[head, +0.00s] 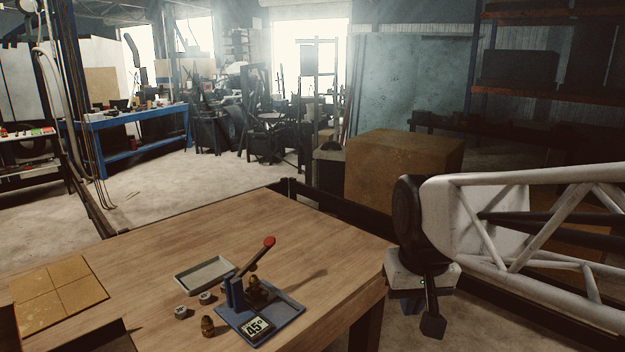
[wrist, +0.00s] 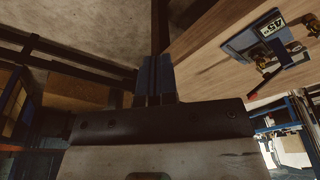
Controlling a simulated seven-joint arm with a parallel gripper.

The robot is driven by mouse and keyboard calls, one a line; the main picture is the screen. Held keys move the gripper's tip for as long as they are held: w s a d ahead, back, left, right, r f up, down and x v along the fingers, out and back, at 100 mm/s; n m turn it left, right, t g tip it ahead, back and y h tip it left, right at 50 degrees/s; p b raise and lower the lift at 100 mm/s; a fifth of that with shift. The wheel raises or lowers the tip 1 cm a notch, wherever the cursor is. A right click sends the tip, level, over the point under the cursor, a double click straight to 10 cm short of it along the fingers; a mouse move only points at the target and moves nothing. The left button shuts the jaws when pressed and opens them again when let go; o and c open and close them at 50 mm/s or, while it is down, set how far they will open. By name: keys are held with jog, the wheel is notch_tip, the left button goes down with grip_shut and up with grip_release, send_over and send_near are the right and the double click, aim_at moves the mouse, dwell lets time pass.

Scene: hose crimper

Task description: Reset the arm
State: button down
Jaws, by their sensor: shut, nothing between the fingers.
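My gripper (head: 433,325) hangs off the right edge of the wooden table, past its corner, apart from everything on it. In the wrist view its fingers (wrist: 157,80) are together and hold nothing. The hose crimper (head: 258,312) stands on the table on a blue base, with a "45°" plate at its front. Its lever, with a red knob (head: 269,242), is tilted up to the right. The crimper also shows at the upper right of the wrist view (wrist: 265,42).
A shallow grey tray (head: 205,275) lies behind the crimper. Two small metal nuts (head: 181,312) and a brass fitting (head: 208,326) stand left of it. A brown tiled board (head: 60,292) lies at the table's left. A large brown box (head: 400,165) stands behind the arm.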

jog(key=s+d+f, duration=0.3)
jog(key=s+f, duration=0.1)
jog(key=s, duration=0.5)
jog(key=shift+f+m, duration=0.3)
jog(key=shift+f, duration=0.05)
jog(key=c, duration=1.8)
grip_release()
